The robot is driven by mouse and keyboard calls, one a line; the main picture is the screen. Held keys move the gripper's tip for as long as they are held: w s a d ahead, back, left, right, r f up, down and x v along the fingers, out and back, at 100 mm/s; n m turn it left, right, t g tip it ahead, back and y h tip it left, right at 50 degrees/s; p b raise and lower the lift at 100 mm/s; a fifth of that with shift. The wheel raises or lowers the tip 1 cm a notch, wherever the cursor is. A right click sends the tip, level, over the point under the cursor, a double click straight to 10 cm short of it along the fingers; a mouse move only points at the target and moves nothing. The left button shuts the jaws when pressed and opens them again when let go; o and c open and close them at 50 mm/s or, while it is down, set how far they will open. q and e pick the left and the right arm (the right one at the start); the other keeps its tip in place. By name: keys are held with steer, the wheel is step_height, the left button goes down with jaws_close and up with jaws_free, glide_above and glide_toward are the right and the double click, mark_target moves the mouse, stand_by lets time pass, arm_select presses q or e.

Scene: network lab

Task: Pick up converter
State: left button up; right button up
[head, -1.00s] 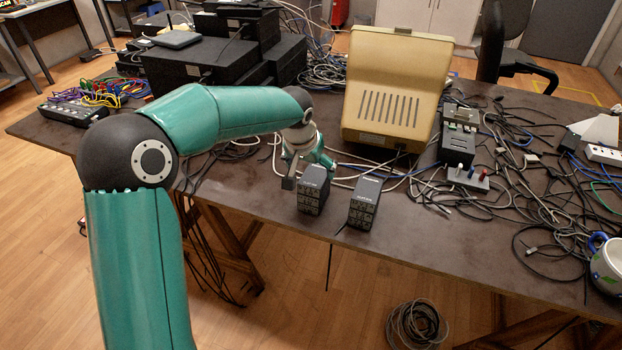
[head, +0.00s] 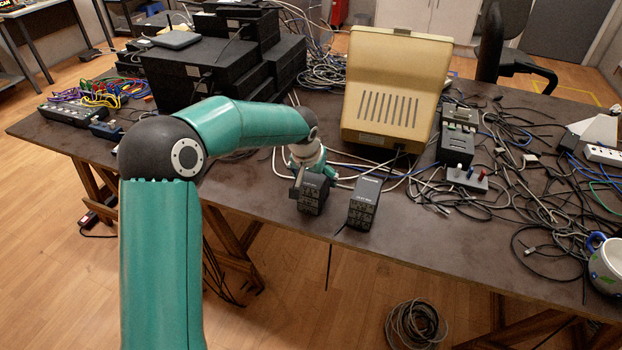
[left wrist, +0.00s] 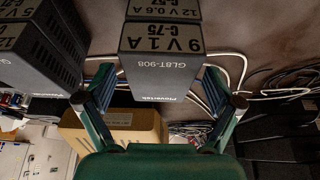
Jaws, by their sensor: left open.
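A dark grey box-shaped converter (head: 313,196) stands on the brown table in the head view. A second, similar converter (head: 364,204) stands just right of it. My left gripper (head: 314,176) is over the first converter's top, with a finger on either side. In the left wrist view my open left gripper (left wrist: 160,82) has the first converter (left wrist: 162,68) between its fingers, with a gap visible on each side. Its label reads 9 V 1 A. The second converter (left wrist: 45,50) is at the left there. My right gripper is in neither view.
A beige slotted case (head: 390,95) stands behind the converters. Stacked black boxes (head: 190,75) are at the back left. Tangled cables (head: 535,190) cover the right side, and pale cables run behind the converters. The front strip of the table (head: 430,250) is clear.

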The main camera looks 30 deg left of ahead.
arm_select(q)
steer(key=shift+f, duration=0.2)
stand_by(0.5)
steer(key=c, duration=1.5)
